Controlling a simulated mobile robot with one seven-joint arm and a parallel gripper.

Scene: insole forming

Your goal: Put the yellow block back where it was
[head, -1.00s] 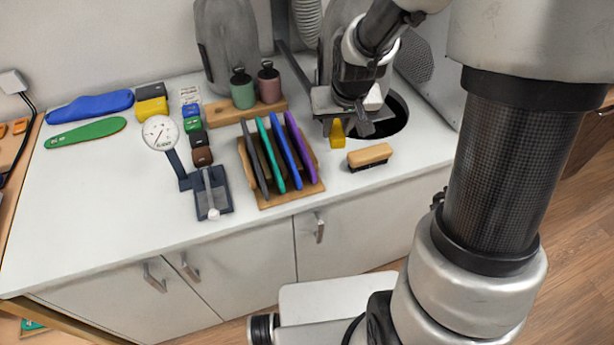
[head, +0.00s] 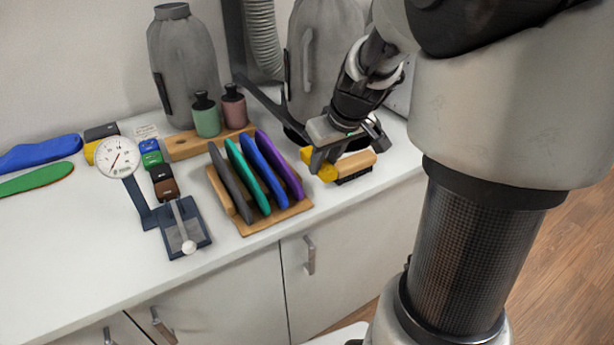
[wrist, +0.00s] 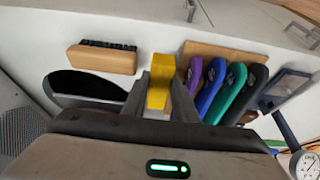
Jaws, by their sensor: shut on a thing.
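My gripper (head: 322,163) is shut on a yellow block (head: 327,173), between the insole rack and the brush. In the wrist view, the yellow block (wrist: 159,84) sits between the two fingers of my gripper (wrist: 160,98) and sticks out past their tips. In the head view the fingers hide part of it, and I cannot tell whether it touches the counter. Another yellow piece (head: 89,153) with a dark top lies at the left, behind the dial gauge (head: 117,157).
The insole rack (head: 256,226) holds several coloured insoles close left of my gripper. A wooden brush (head: 357,163) lies close right. Two small bottles (head: 207,115) (head: 234,106) stand behind. The front-left counter (head: 80,250) is clear.

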